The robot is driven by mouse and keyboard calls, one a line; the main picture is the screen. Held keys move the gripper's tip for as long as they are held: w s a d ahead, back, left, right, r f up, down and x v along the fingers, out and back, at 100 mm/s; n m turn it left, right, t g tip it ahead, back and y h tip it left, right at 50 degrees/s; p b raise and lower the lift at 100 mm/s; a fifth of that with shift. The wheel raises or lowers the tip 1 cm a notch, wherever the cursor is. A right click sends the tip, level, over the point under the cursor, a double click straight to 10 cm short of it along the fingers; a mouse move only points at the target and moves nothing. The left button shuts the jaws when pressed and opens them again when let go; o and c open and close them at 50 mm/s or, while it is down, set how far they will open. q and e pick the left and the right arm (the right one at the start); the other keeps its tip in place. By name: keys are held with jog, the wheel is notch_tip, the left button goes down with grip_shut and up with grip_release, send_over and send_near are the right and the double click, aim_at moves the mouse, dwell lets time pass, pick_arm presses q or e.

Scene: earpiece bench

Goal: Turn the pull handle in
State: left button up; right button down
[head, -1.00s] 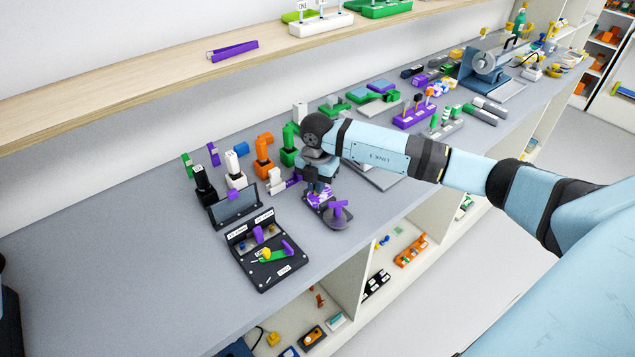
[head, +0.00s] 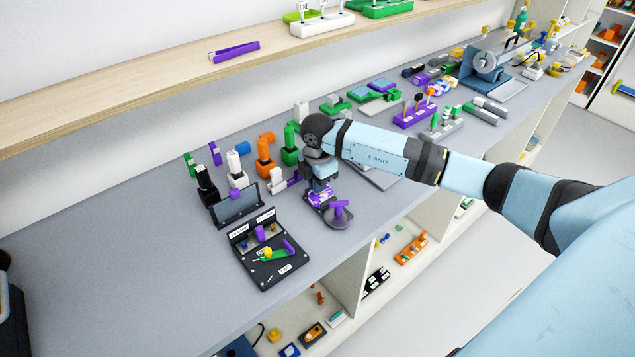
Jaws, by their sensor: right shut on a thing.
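My right gripper (head: 321,194) points down at the bench, shut on a small purple part (head: 322,200) that its fingers mostly hide. I cannot make out the shape of that part, or whether it is the pull handle. Just in front of the gripper, a purple T-shaped piece (head: 339,208) stands on a dark grey rounded base (head: 338,221). My left gripper is not in view.
A black tray (head: 262,279) with labels, a green lever and purple pieces lies to the left, with a dark upright panel (head: 236,209) behind it. Coloured fixtures, including an orange one (head: 263,150), line the back. The bench's left front is clear.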

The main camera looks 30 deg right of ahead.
jog(key=shift+w+r, duration=0.15)
jog(key=shift+r, duration=0.1)
jog(key=c, duration=1.2)
grip_release()
jog(key=shift+c, duration=0.2)
jog(key=shift+f, duration=0.1)
notch_tip(320, 180, up, 14)
jog(key=b, duration=0.1)
jog(key=shift+b, duration=0.35)
jog(key=shift+f, duration=0.1)
